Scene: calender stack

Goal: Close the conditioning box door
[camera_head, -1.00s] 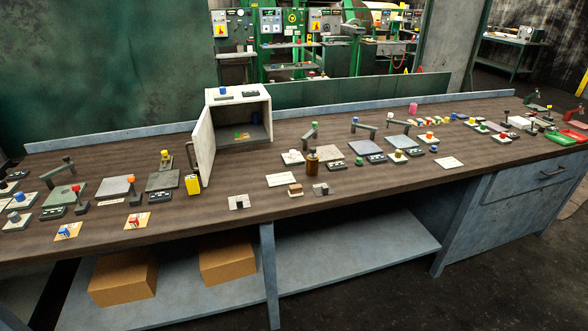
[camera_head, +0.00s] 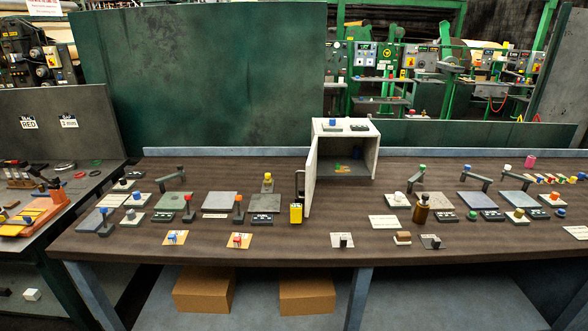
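The conditioning box (camera_head: 345,127) is a white-grey box standing at the back of the brown workbench, right of the middle in the head view. Its door (camera_head: 311,175) is hinged on the left side and stands open, swung out toward the front. A dark handle (camera_head: 299,184) sits on the door's outer face. Inside the box (camera_head: 352,168) a small green and orange item lies on a dark surface. A blue-topped item and a dark panel are on the box's top. My gripper is not in view.
A brown bottle (camera_head: 421,209) stands to the right. Several small stations with knobs and plates line the workbench (camera_head: 270,242). Another bench (camera_head: 60,208) stands at the left. Bare bench lies before the box.

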